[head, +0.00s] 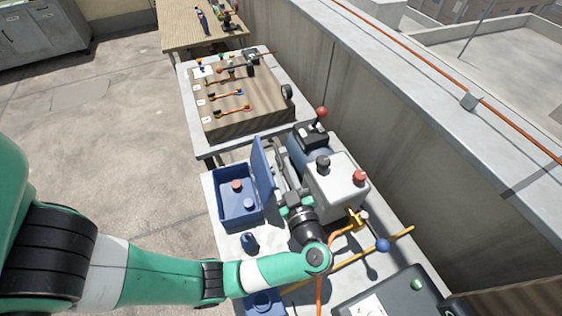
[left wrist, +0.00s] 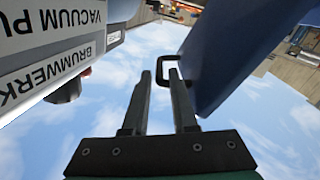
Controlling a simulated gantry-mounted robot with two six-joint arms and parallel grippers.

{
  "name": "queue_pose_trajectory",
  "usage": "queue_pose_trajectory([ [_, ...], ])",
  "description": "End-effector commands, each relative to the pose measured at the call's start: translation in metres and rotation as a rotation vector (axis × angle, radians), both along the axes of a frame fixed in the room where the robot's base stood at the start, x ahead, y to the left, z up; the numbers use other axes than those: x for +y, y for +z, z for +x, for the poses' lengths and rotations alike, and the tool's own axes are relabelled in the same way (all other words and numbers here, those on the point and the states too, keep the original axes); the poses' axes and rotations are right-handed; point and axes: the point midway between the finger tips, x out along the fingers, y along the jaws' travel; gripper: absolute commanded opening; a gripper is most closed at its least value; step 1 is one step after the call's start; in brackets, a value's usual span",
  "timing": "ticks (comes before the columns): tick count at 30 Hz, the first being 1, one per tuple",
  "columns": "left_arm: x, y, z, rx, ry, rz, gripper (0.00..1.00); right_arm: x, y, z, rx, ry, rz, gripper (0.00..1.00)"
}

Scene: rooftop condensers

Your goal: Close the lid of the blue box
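The blue box (head: 232,213) stands on the near table with its lid (head: 263,168) raised upright along its right side. My left gripper (head: 280,170) is between the lid and the grey-white vacuum pump. In the left wrist view my left gripper (left wrist: 160,75) has its two fingers apart. A black loop handle (left wrist: 187,68) on the blue lid (left wrist: 235,45) is at the fingertips, overlapping the right finger; I cannot tell whether they touch. My right gripper is not in view.
The vacuum pump (head: 335,188) stands close right of my gripper; its label (left wrist: 60,50) fills the left of the wrist view. Small parts lie in the box. A blue cone-shaped object (head: 249,243) stands in front. A wall (head: 380,130) runs behind.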

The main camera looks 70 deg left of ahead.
Motion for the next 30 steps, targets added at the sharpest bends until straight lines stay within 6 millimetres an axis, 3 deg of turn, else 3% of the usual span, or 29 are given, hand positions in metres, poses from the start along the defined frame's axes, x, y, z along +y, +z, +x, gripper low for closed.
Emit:
queue_pose_trajectory([
  [6, 0.025, -0.001, 0.002, 0.000, 0.001, 0.000, 0.26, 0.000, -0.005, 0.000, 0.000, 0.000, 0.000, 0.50],
  [14, 0.027, 0.000, 0.003, 0.000, -0.001, 0.000, 0.26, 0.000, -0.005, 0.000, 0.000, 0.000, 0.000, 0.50],
  [19, 0.027, 0.000, 0.003, 0.000, -0.001, 0.000, 0.00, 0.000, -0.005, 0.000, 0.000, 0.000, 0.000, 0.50],
  [30, 0.027, 0.000, 0.003, -0.001, -0.001, 0.000, 0.00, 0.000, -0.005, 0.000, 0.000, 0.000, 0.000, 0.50],
])
